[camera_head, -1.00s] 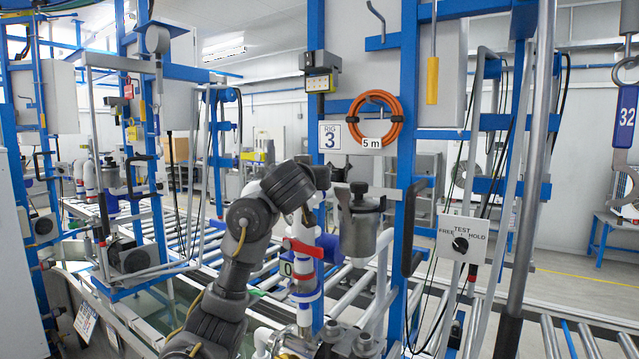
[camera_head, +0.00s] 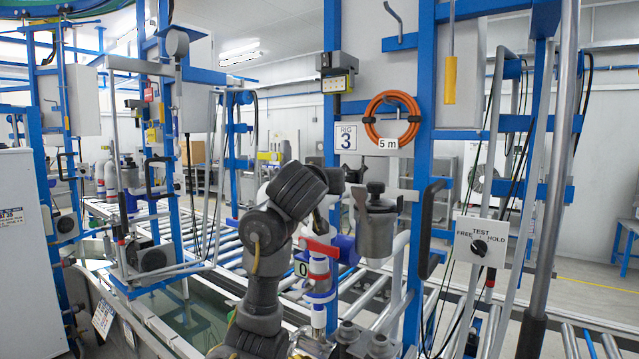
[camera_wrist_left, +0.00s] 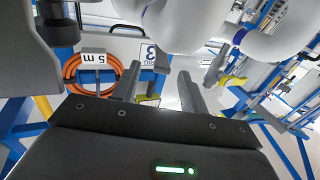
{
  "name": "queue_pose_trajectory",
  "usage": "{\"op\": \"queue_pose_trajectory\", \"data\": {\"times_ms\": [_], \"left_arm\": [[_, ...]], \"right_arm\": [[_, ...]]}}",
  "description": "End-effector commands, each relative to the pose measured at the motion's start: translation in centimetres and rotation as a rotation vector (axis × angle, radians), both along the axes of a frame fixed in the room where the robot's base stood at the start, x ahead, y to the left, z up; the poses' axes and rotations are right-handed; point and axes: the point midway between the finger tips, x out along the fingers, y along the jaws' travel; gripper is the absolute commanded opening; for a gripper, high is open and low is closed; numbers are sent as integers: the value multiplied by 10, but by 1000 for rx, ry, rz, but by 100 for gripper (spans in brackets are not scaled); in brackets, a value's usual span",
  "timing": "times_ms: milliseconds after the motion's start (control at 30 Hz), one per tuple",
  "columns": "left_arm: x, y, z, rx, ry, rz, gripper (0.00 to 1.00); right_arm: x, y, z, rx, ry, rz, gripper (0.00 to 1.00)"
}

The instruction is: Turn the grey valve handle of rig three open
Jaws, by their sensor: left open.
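In the left wrist view, turned upside down, my left gripper (camera_wrist_left: 158,90) is open, with nothing between its two grey fingers. A grey lever (camera_wrist_left: 216,66), possibly the valve handle, shows just right of the fingers, beside a white pipe (camera_wrist_left: 275,42) and apart from them. In the head view my left arm reaches up in front of rig three; its dark wrist hides the gripper. Rig three's sign (camera_head: 346,137) is above and right of the wrist. I cannot make out a grey handle there. My right gripper is out of view.
A grey canister (camera_head: 377,228) stands close right of my wrist. An orange hose (camera_head: 392,119) hangs on the blue frame (camera_head: 421,170). A test switch box (camera_head: 480,242) is further right. A water tank (camera_head: 195,310) and rollers lie at the left and below.

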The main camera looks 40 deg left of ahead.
Motion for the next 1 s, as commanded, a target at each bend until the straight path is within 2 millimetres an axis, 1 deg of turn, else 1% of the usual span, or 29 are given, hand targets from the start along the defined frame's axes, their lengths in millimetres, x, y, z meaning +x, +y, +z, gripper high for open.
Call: {"op": "queue_pose_trajectory", "data": {"times_ms": [33,100,200,300,467,700,733,800,867,900,967,1000], "left_arm": [[-10,-5,-4,-7,-5,-5,43],[-23,-10,-3,-4,-6,-3,43],[-38,-16,-3,-3,-4,-2,43],[-49,-21,-2,-2,-3,0,43],[-57,-24,-1,-1,0,0,43],[-58,-24,0,0,1,0,43],[-58,-24,0,0,1,0,41],[-58,-25,5,-5,-1,-3,31],[-62,-17,12,-60,-22,-9,24],[-67,-7,16,-151,-53,-19,18],[-75,8,18,-339,-110,-41,10],[-81,19,18,-487,-155,-58,5]], "right_arm": [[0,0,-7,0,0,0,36],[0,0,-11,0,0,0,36],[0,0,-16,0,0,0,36],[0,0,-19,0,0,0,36],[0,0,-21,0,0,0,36],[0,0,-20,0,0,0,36],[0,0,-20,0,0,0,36],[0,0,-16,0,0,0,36],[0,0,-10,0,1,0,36],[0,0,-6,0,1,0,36],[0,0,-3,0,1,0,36],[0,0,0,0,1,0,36]]}}
